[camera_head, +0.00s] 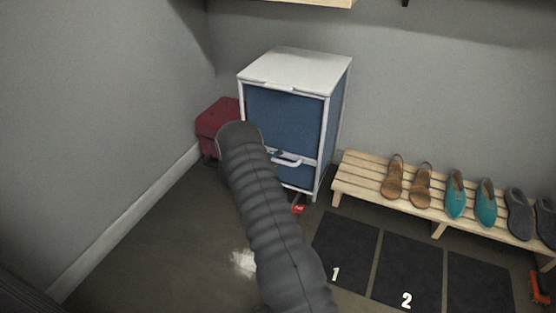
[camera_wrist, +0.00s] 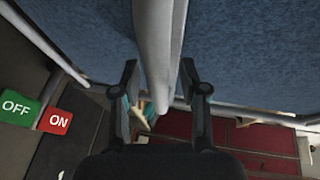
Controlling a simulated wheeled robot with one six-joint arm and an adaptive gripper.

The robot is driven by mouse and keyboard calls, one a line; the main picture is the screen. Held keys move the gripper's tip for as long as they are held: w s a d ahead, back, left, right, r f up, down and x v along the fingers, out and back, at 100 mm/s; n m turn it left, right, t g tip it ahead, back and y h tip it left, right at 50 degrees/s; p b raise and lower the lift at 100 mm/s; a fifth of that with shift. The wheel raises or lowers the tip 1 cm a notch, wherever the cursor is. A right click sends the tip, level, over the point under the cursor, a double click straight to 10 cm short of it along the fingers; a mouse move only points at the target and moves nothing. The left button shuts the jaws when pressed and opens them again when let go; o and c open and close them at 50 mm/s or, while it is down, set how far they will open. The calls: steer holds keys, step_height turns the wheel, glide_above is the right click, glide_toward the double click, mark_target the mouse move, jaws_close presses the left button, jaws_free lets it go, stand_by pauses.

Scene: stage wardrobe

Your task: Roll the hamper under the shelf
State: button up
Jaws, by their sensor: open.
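The hamper (camera_head: 284,120) is a tall box with blue panels, a white frame and a white lid, standing near the corner by the back wall. A white handle bar (camera_head: 288,161) crosses its front. My gripper (camera_wrist: 159,78) is open, with one finger on each side of a white bar (camera_wrist: 158,45), apparently the handle, and gaps still show. In the head view my arm covers most of the gripper. A red ON pedal (camera_wrist: 60,122) and a green OFF pedal (camera_wrist: 17,107) show in the wrist view. The wooden shelf (camera_head: 300,2) is cut off at the top.
A dark red case (camera_head: 217,122) stands left of the hamper, against the wall. A slatted bench (camera_head: 355,180) with several shoes is on the right. Dark floor mats (camera_head: 345,245) marked 1 and 2 lie before it. The floor at left is clear.

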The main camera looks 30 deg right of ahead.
steer(key=v, duration=1.2)
